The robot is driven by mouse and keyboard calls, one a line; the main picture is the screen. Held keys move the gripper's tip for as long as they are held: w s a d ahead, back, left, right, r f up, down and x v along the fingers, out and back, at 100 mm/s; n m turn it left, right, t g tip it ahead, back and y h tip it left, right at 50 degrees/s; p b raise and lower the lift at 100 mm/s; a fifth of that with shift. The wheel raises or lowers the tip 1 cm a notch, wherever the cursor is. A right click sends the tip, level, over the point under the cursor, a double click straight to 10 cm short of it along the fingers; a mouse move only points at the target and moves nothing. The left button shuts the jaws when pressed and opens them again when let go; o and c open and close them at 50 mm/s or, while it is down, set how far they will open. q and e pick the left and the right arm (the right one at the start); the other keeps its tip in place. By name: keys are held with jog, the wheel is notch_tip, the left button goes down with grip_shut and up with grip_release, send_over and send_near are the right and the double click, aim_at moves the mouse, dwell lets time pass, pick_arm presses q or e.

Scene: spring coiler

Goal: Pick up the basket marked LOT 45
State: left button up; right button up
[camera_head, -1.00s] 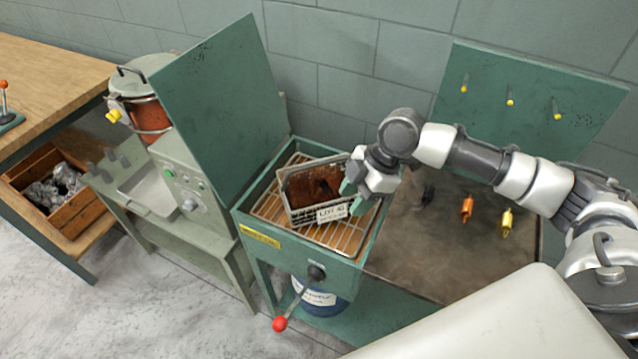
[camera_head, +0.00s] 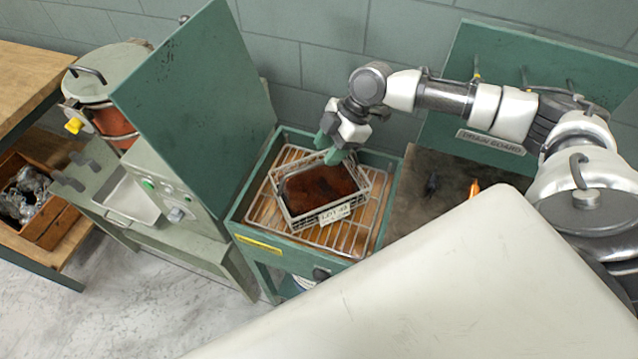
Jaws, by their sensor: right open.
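A wire basket (camera_head: 325,214) with a dark red-brown load (camera_head: 318,188) sits at a slant on the wire rack (camera_head: 362,238) in the green open-topped cabinet (camera_head: 236,212). Its front carries a white label (camera_head: 336,215) that begins "LOT"; the number is too small to read surely. My right gripper (camera_head: 329,149) is open and empty, with its green fingertips at the basket's back rim. I cannot tell whether they touch the rim. My left gripper is not in view.
A tall green panel (camera_head: 195,120) stands at the cabinet's left. To the right are a dark worktop (camera_head: 408,206) with an orange piece (camera_head: 474,188) and a "DRAIN BOARD" panel (camera_head: 490,142). A grey-green machine (camera_head: 160,190) stands left, near a wooden bench (camera_head: 30,80).

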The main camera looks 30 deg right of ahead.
aim_at(319, 164)
jog(key=p+x, duration=0.1)
jog(key=x, duration=0.2)
jog(key=shift+s+a+f, duration=0.1)
jog(key=shift+a+f, duration=0.15)
jog(key=shift+a, duration=0.05)
jog(key=shift+a+f, duration=0.15)
jog(key=shift+f, duration=0.2)
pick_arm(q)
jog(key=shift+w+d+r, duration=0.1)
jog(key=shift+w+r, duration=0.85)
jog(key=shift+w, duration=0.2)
pick_arm(e)
jog(key=shift+f, duration=0.2)
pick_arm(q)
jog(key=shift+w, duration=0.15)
pick_arm(e)
grip_shut()
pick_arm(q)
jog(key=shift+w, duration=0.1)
pick_arm(e)
jog(key=shift+r, duration=0.1)
